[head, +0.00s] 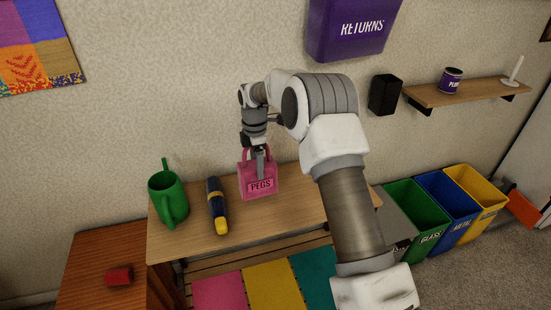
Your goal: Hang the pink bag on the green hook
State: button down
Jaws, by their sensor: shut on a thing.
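The pink bag (246,184), with a label reading PEGS, is upright at the wooden table's (290,212) back part. My gripper (260,160) points down from above and is shut on the bag's upper handle. The fingers cover part of the bag's front. I cannot tell whether the bag's bottom touches the table or is just above it. I cannot make out a green hook in this view.
A purple RETURNS box (350,30) and a shelf (465,92) are on the wall.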

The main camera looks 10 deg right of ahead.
aim_at(256, 175)
jog(key=shift+a+f, duration=0.15)
jog(key=shift+f, duration=1.75)
jog(key=shift+f+b, duration=0.15)
jog(key=shift+b, duration=0.15)
grip_release()
jog(key=shift+f+b, duration=0.15)
jog(key=shift+b, duration=0.2)
jog(key=r+p, duration=0.3)
jog(key=r, duration=0.6)
jog(key=r+p, duration=0.3)
jog(key=r, duration=0.5)
jog(key=shift+d+r, duration=0.2)
jog(key=shift+r, duration=0.15)
